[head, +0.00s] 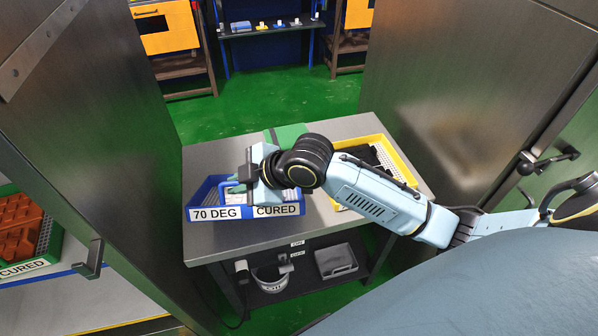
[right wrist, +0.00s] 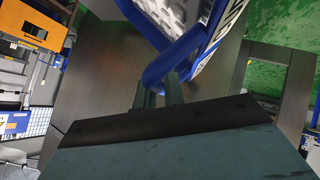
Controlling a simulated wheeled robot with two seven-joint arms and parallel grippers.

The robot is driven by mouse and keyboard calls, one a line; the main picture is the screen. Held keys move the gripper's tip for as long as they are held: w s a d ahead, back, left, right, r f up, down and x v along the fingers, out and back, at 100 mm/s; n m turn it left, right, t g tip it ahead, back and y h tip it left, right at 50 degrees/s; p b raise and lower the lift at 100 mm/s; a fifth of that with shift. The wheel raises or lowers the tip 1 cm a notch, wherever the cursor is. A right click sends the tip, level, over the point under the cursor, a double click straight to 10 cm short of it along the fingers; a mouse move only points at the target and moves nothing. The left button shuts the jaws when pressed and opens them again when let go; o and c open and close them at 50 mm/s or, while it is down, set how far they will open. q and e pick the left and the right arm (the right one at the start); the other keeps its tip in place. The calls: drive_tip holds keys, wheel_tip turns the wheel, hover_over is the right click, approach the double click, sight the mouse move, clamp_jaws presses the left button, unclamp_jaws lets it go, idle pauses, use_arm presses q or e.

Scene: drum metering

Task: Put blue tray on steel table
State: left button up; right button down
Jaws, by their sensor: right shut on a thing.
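The blue tray (head: 205,197), with a white perforated inside and a front label reading "70 DEG CURED", is at the left part of the steel table (head: 240,237). I cannot tell whether its base touches the tabletop or is slightly above it. My right gripper (head: 240,185) is shut on the tray's blue handle and hides part of the tray. In the right wrist view, the blue tray (right wrist: 191,50) shows at the top, with its handle at the right gripper's fingers (right wrist: 160,95). My left gripper is not in view.
A yellow tray (head: 377,141) with dark contents sits on the table's right part, and a green item (head: 287,134) at the back. A lower shelf holds a grey bin (head: 336,262). Steel door panels (head: 75,130) flank the table. An orange-filled tray (head: 20,225) is far left.

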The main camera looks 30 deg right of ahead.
sight(289, 204)
drive_tip(key=n, duration=0.1)
drive_tip(key=f+n, duration=0.1)
drive_tip(key=f+y, duration=0.1)
drive_tip(key=shift+w+a+n, duration=0.35)
drive_tip(key=shift+w+n, duration=0.05)
wheel_tip(289, 204, down, 10)
drive_tip(key=shift+b, duration=1.15)
drive_tip(key=c, duration=1.5)
unclamp_jaws()
drive_tip(key=p+v, duration=0.1)
drive_tip(key=v, duration=1.1)
drive_tip(key=shift+w+d+r+p, duration=0.1)
drive_tip(key=shift+w+p, duration=0.05)
drive_tip(key=shift+p, duration=0.15)
